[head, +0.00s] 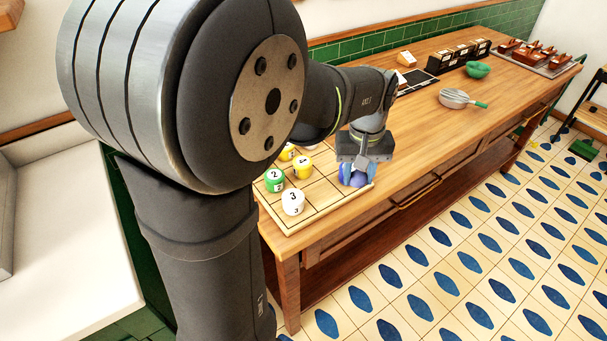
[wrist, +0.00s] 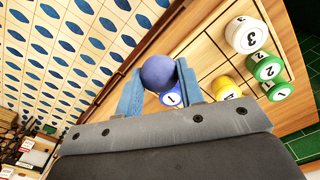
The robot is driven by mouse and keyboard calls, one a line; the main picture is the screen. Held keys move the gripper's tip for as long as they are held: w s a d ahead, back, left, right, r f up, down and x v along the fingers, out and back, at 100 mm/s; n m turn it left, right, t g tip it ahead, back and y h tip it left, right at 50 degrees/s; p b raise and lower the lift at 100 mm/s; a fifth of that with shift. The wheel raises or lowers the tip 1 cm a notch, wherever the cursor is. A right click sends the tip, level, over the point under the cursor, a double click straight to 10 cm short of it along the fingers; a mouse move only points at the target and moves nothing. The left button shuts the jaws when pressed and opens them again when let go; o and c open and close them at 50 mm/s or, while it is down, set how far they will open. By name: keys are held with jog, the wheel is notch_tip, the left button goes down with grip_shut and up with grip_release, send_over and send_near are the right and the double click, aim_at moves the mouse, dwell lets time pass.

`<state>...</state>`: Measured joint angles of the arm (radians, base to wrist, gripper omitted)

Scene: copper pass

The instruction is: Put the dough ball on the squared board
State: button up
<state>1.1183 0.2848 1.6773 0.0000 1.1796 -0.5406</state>
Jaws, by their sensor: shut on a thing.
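The dough ball, a plain blue-violet ball (wrist: 158,72), sits between the blue fingers of my gripper (wrist: 160,84) in the wrist view. My gripper is shut on it. In the head view the ball (head: 358,180) shows below my gripper (head: 356,174), over the right part of the squared board. The squared board (head: 325,206) is pale wood with dark grid lines; it also shows in the wrist view (wrist: 204,62). I cannot tell whether the ball touches the board.
A white piece (head: 292,202), a green piece (head: 274,180) and yellow pieces (head: 302,167), numbered, stand on the board. A blue numbered piece (wrist: 170,99) is close behind the ball. Mid-counter is mostly clear.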

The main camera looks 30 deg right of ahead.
send_over(320, 191)
notch_tip(320, 191, down, 7)
jog(key=shift+a+f, duration=0.1)
jog(key=shift+f, duration=1.9)
jog(key=shift+f, duration=0.1)
jog(key=o, duration=1)
notch_tip(320, 191, up, 12)
jog(key=shift+r, duration=0.15)
